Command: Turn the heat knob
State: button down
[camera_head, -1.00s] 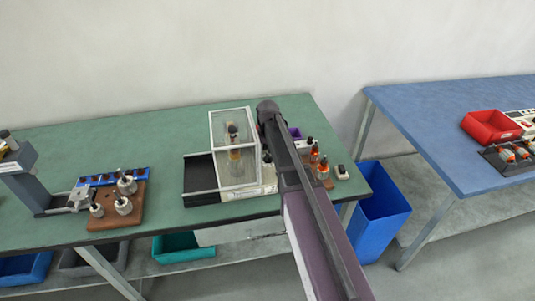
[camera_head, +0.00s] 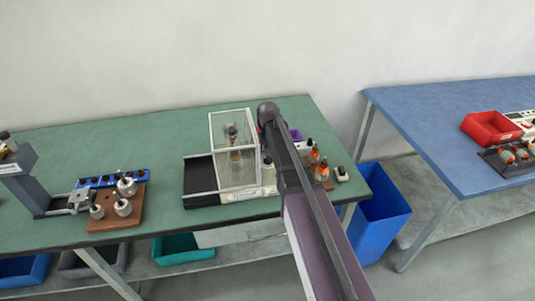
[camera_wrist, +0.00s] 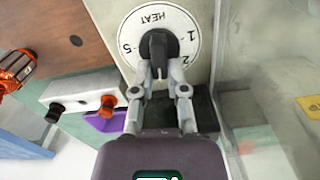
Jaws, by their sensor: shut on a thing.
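The heat knob (camera_wrist: 158,46) is black and sits on a white round dial (camera_wrist: 133,29) marked HEAT with numbers, seen upside down in the wrist view. My gripper (camera_wrist: 158,68) is shut on the knob's black grip, one finger on each side. In the head view my arm hides the knob and the gripper. The clear-walled box (camera_head: 234,150) with a pale frame stands just left of my arm on the green table.
Orange-and-black armatures (camera_head: 315,155) stand on a brown block right of my arm. A small white box with a black and an orange knob (camera_wrist: 83,97) lies beside the dial's panel. A brown board (camera_head: 105,220) holds several metal parts at left.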

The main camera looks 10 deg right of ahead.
jog(key=shift+m, duration=0.5)
jog(key=c, duration=0.7)
grip_release()
jog(key=shift+o, duration=0.2)
jog(key=shift+n, duration=0.4)
jog(key=shift+a+n, duration=0.15)
jog(key=shift+n, duration=0.95)
notch_tip(320, 180, up, 14)
jog(key=p, duration=1.4)
jog(key=s, duration=2.2)
